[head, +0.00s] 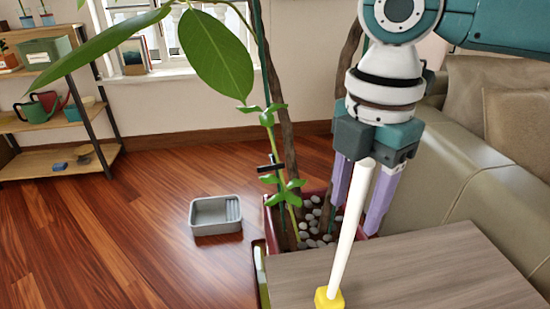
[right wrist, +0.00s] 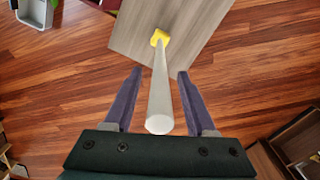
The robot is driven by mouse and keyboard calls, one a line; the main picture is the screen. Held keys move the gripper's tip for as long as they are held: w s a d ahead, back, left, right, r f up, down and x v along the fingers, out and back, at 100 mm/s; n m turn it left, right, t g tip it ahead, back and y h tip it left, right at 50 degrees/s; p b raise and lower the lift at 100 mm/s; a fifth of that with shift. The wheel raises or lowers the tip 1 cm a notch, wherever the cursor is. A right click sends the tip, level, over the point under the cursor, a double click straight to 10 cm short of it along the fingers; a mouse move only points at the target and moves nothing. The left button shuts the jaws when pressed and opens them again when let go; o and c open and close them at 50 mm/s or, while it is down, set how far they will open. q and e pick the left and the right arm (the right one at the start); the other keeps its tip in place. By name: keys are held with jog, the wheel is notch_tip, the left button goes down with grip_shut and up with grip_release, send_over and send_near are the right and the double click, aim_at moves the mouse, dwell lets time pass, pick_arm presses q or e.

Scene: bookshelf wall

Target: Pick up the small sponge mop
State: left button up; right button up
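The small sponge mop has a long white handle (head: 351,228) and a yellow sponge head (head: 328,298). It stands tilted, with its head on the wooden tabletop. My right gripper (head: 354,217) points downward at the handle's upper part, its two purple fingers apart. In the right wrist view, the white handle (right wrist: 161,95) lies between the open fingers (right wrist: 159,71), with a gap on each side. The handle's end is near the gripper's palm and the yellow head (right wrist: 160,37) is beyond the fingertips. My left gripper is not in view.
The tabletop (head: 420,268) is otherwise bare in view. A potted plant with pebbles (head: 310,225) stands just behind it, its stems close to my gripper. A beige sofa (head: 465,175) is at the right. A grey tray (head: 215,216) lies on the floor; shelves (head: 58,152) stand left.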

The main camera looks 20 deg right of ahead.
grip_shut()
jog(key=shift+r, duration=0.1)
dwell(0.5)
